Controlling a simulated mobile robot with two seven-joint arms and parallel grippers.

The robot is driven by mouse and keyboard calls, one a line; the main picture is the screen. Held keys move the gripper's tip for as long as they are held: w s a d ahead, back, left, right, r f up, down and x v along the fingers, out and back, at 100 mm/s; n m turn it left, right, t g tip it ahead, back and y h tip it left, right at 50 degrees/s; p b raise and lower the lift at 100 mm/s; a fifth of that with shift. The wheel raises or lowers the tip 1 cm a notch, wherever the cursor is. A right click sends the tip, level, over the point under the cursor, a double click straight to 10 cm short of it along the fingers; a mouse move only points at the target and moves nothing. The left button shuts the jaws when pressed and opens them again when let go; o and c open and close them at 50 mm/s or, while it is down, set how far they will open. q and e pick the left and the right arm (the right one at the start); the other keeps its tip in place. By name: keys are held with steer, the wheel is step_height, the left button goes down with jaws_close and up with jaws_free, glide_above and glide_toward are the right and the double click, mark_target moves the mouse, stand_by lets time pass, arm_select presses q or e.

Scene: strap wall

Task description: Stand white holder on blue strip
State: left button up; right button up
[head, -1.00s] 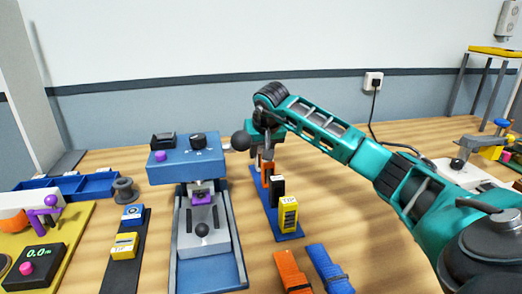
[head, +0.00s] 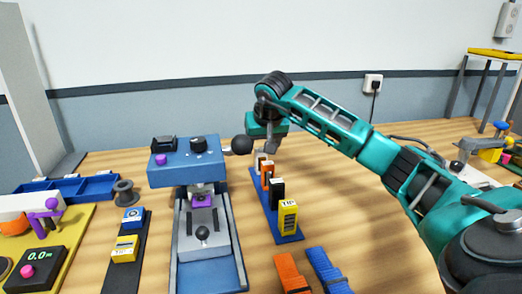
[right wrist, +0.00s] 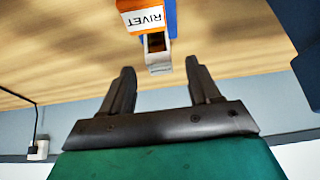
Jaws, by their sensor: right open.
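The blue strip (head: 290,239) lies on the bench and carries a row of holders. The white holder (head: 261,157) is at its far end, behind the orange one, and looks upright. In the right wrist view the white holder (right wrist: 157,52) shows close to the orange RIVET holder (right wrist: 146,19), just beyond my fingertips; its foot on the strip is not clear. My right gripper (head: 271,150) is open and empty beside and slightly above the white holder; its two fingers are apart in the right wrist view (right wrist: 160,70). My left gripper is not in view.
The orange (head: 266,172), black (head: 277,190) and yellow (head: 288,220) holders stand nearer on the strip. A blue machine with a black ball knob (head: 242,145) stands close left of my gripper. Orange and blue straps (head: 328,272) lie in front. Bench right of the strip is clear.

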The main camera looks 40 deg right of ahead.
steer(key=p+v, duration=0.1)
steer(key=v, duration=0.7)
steer(key=shift+s+r, duration=0.1)
steer(key=shift+r, duration=0.15)
